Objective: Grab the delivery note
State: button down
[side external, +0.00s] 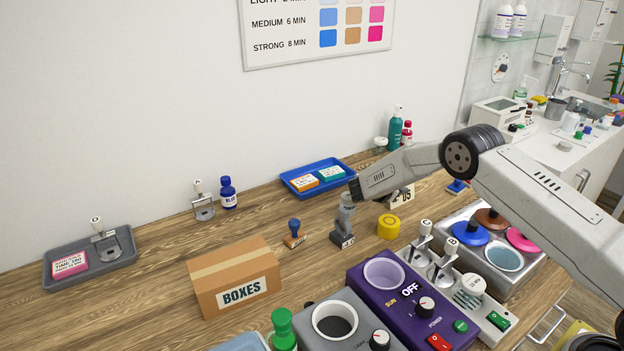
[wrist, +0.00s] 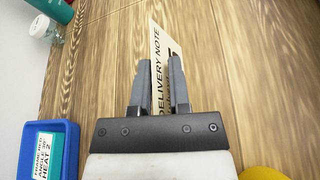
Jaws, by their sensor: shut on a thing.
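The delivery note (wrist: 158,42) is a cream card with black print, seen at a slant in the wrist view. My gripper (wrist: 159,64) is shut on it, with one dark finger on each side of the card. In the side external view, part of the note (side external: 406,194) with large black figures shows just below my arm's end. My arm hides the rest of it and most of my fingers there. I cannot tell whether the note touches the wooden counter.
A blue tray (side external: 293,190) with labelled boxes lies behind the gripper area. A yellow roll (side external: 389,226) and a grey stamp (side external: 345,222) stand close by. A purple unit (side external: 361,290) and a cardboard box (side external: 232,281) are in front.

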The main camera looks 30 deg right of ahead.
jog(key=shift+r, duration=0.7)
jog(key=s+a+r, duration=0.3)
jog(key=s+r, duration=0.8)
jog(key=s, duration=0.2)
jog(key=shift+s+a+r, duration=0.15)
jog(key=shift+s+a, duration=0.05)
jog(key=shift+a, duration=0.15)
